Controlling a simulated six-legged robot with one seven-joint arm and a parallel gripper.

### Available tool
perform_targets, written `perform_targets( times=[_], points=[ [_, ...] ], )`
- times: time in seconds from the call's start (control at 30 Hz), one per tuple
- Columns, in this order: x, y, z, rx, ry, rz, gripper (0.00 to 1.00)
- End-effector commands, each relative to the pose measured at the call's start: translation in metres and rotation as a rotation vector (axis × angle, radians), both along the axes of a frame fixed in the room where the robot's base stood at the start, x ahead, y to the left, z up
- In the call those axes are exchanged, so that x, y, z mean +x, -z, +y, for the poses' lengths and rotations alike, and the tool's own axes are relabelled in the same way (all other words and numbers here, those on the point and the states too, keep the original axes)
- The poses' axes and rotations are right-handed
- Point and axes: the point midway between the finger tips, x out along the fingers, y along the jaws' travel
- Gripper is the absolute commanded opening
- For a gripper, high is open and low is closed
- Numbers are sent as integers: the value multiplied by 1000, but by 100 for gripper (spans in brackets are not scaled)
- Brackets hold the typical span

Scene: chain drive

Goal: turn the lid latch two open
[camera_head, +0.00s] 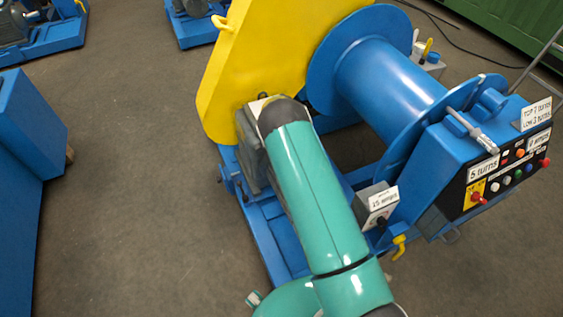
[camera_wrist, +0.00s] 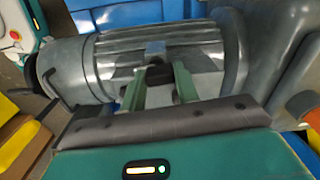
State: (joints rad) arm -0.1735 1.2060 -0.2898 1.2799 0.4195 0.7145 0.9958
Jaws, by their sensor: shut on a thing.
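In the wrist view, the two green fingers of my gripper (camera_wrist: 158,88) reach to a grey finned motor housing (camera_wrist: 115,70). A small dark part (camera_wrist: 158,74) sits between the fingertips, against the housing, and the gripper is shut on it. It may be a lid latch; its marking and how far it is turned cannot be made out. In the head view my teal arm covers the gripper and the dark part. There, part of the grey motor (camera_head: 252,158) shows left of my arm, below the yellow guard (camera_head: 245,70).
A blue drum (camera_head: 390,75) stands right of the yellow guard. A blue control box (camera_head: 470,165) with buttons and labels is at the right. A small labelled box (camera_head: 377,203) is close to my arm's right side. A blue cabinet (camera_head: 20,150) stands left; grey floor between is clear.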

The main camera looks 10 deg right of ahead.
Motion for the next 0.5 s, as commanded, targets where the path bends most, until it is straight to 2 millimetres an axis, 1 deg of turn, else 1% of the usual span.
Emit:
perform_targets(
  times=[0.2,0.5],
  points=[
    [0,0,-1,-1,95,0,8],
    [0,0,-1,0,137,0,8]
  ],
)
